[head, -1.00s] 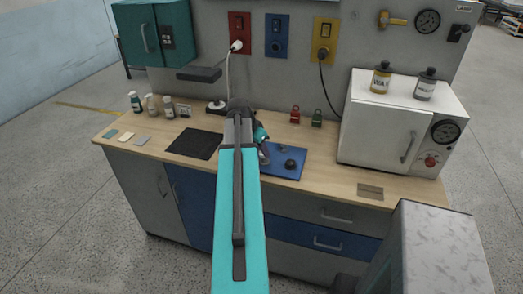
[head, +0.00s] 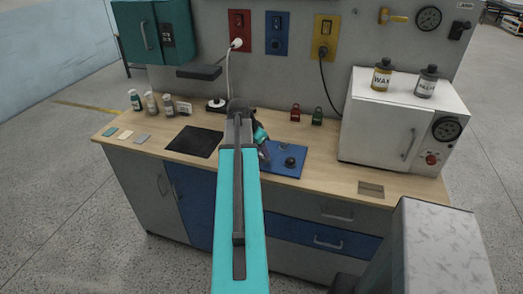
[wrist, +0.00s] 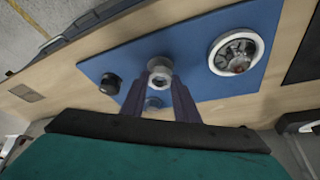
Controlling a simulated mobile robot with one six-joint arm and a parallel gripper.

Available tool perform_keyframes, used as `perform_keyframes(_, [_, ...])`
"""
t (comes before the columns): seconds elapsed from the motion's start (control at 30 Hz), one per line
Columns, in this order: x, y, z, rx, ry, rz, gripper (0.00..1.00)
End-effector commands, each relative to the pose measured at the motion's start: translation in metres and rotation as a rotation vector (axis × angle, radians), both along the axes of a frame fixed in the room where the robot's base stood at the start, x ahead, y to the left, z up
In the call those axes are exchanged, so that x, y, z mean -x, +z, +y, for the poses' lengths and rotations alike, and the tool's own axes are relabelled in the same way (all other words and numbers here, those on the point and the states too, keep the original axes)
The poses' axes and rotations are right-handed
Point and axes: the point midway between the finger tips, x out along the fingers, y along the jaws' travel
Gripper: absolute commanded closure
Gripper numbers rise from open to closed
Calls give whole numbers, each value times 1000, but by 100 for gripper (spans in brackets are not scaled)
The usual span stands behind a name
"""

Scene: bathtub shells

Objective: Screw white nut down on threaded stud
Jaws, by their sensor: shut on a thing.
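The white nut (wrist: 160,77) is a pale ring with a hole, between the fingertips of my gripper (wrist: 159,84) in the wrist view. My gripper is shut on it, over the blue board (wrist: 205,108). The threaded stud cannot be made out clearly, and I cannot tell whether the nut sits on it. In the head view my gripper (head: 264,154) is small, at the left part of the blue board (head: 291,173), and the nut is not discernible.
A black knob (wrist: 110,83) and a white-rimmed round fitting (wrist: 236,53) stand on the board, either side of my gripper. A black mat (head: 194,141) lies left on the bench, a white oven (head: 390,120) stands right. Red (head: 295,113) and green (head: 317,116) padlock-like items stand behind.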

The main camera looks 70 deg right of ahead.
Motion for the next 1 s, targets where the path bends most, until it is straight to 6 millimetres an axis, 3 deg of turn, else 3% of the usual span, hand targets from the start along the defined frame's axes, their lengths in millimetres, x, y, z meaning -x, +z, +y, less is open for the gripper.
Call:
perform_keyframes(0.87, [0,-15,0,0,0,0,93])
perform_keyframes(0.9, [0,-14,0,0,0,0,66])
perform_keyframes(1.0, [0,-14,0,0,0,0,50])
